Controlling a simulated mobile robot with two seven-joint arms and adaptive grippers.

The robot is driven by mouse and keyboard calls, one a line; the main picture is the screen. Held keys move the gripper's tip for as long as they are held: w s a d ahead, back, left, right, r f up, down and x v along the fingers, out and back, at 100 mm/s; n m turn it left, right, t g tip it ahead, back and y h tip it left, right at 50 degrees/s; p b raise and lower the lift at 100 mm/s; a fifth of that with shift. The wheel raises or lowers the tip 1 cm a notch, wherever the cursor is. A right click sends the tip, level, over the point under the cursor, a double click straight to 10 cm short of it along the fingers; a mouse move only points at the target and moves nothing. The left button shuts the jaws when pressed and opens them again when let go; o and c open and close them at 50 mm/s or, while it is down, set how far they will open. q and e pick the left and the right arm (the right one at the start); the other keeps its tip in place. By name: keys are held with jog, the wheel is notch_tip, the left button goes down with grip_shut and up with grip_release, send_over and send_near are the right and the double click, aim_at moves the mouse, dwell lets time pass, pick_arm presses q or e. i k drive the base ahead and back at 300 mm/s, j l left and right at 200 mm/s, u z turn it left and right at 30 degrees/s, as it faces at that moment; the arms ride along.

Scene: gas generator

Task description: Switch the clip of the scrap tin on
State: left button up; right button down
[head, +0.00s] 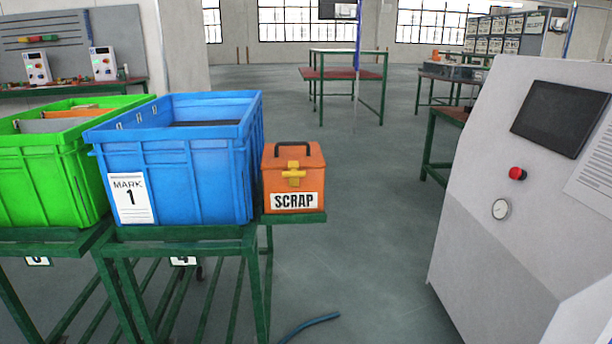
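The scrap tin (272,180) is a small orange box with a dark carry handle (293,145) on its lid and a white SCRAP label (294,201) on its front. It stands upright on a green side shelf, just right of the blue crate. The yellow clip (294,174) is a cross-shaped piece on the tin's front, at the lid line. I cannot tell from here whether the clip is on or off. Neither of my grippers shows in the head view.
The blue crate (190,175) marked MARK 1 and a green crate (45,180) stand on green metal stands at left. A grey cabinet (470,190) with a screen, red button and gauge stands at right. Open floor (370,230) lies between, with a blue hose (308,325) on it.

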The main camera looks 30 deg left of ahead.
aim_at(293, 174)
jog(key=k+j, duration=0.2)
jog(key=j, duration=0.2)
jog(key=k+j, duration=0.25)
jog(key=j, duration=0.15)
jog(key=k+j+z, duration=0.1)
jog(key=j, duration=0.25)
jog(key=k, duration=0.1)
